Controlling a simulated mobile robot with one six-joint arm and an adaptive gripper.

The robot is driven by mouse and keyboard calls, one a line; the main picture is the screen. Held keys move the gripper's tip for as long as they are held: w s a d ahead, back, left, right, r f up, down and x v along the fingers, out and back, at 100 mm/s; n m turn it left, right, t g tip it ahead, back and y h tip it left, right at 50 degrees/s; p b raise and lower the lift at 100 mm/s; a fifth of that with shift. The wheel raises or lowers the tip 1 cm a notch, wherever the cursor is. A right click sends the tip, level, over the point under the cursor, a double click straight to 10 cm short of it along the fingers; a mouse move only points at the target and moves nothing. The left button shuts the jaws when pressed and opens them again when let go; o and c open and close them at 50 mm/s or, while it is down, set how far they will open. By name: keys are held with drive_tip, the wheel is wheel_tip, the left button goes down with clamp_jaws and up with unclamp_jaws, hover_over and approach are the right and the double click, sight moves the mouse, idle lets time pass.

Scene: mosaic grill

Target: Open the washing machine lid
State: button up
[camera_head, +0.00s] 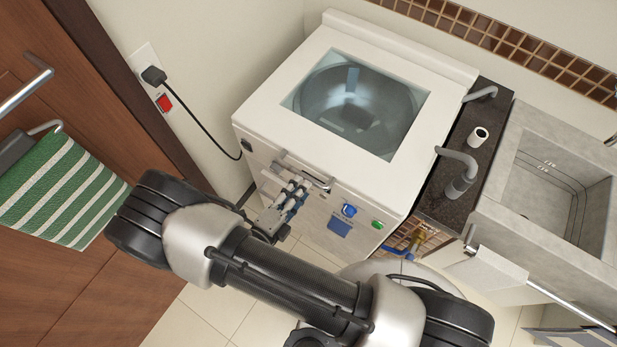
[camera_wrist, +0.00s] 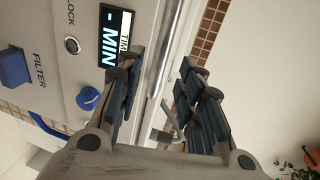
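The washing machine (camera_head: 265,130) is a white top loader at the upper middle of the head view. Its white lid (camera_head: 420,130) with a glass window lies closed, and the drum shows through the glass. A metal handle (camera_head: 318,182) runs along the front top edge. My gripper (camera_head: 297,190) is at the front of the machine, close to the handle. In the wrist view my gripper (camera_wrist: 161,62) is open, its two dark padded fingers apart, with the lid's front edge and a metal bar seen between them. I cannot tell whether the fingers touch the handle.
The front panel has a blue knob (camera_head: 349,210), a green button (camera_head: 377,224) and a display (camera_wrist: 116,36). A dark counter (camera_head: 470,130) with grey pipes and a stone sink (camera_head: 490,190) stand at right. A green striped towel (camera_head: 60,190) hangs on the wooden door at left.

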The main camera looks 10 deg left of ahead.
sight(309, 177)
drive_tip(key=x, duration=0.5)
drive_tip(key=shift+w+d, duration=0.15)
drive_tip(key=shift+w, duration=0.1)
drive_tip(key=shift+c, duration=0.4)
clamp_jaws()
